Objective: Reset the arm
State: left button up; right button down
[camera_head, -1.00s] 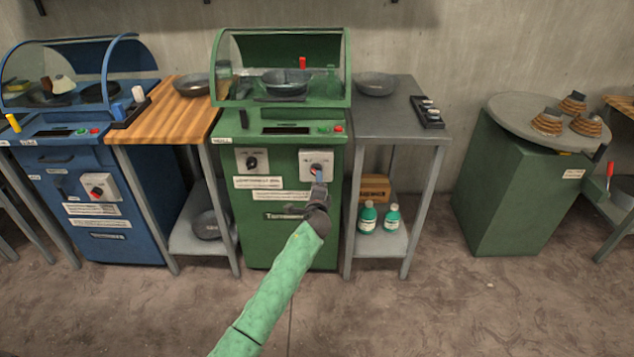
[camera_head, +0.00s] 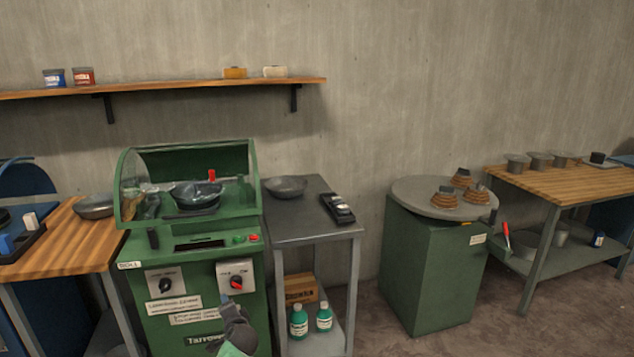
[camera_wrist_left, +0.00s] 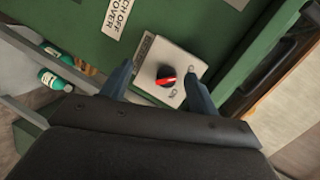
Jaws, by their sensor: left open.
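My left gripper (camera_wrist_left: 160,88) is open and empty in the left wrist view. Its two fingers stand on either side of the red and black rotary switch (camera_wrist_left: 166,76) on a light plate, and I cannot tell if they touch it. In the head view my left gripper (camera_head: 230,312) is low in the picture, just below the switch (camera_head: 236,283) on the front of the green machine (camera_head: 200,255). A dark bowl (camera_head: 196,193) sits inside that machine under its clear cover. My right gripper is not in view.
A grey metal table (camera_head: 310,225) with another bowl (camera_head: 286,186) and a black tray (camera_head: 338,208) stands right of the machine. Green bottles (camera_head: 299,322) are on its lower shelf. A green cabinet (camera_head: 425,270) with a round top is farther right. A wooden bench (camera_head: 75,243) is at left.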

pick_arm(q)
jog(key=s+d+r+n+g+h+p, duration=0.1)
jog(key=s+d+r+n+g+h, duration=0.2)
jog(key=s, duration=0.6)
jog(key=s+d+r+n+g+h, duration=0.2)
jog(key=s+d+n, duration=0.3)
jog(key=s, duration=0.5)
jog(key=s+d+f+g+h+p, duration=0.1)
jog(key=s+d+f+g, duration=0.1)
jog(key=s, duration=1)
jog(key=s+d+f+g+h+p, duration=0.1)
jog(key=s+f, duration=0.3)
jog(key=s, duration=0.8)
jog(key=s+d+f+g+h+p, duration=0.1)
jog(key=s+d+f+g+p, duration=0.1)
jog(key=s, duration=1.1)
jog(key=shift+d+f+g, duration=0.45)
jog(key=shift+f+g, duration=0.15)
jog(key=shift+f, duration=0.25)
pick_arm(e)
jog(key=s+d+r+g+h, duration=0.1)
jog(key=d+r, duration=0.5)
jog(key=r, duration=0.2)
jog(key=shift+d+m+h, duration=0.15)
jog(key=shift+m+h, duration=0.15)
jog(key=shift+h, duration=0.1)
pick_arm(q)
jog(key=shift+s, duration=0.15)
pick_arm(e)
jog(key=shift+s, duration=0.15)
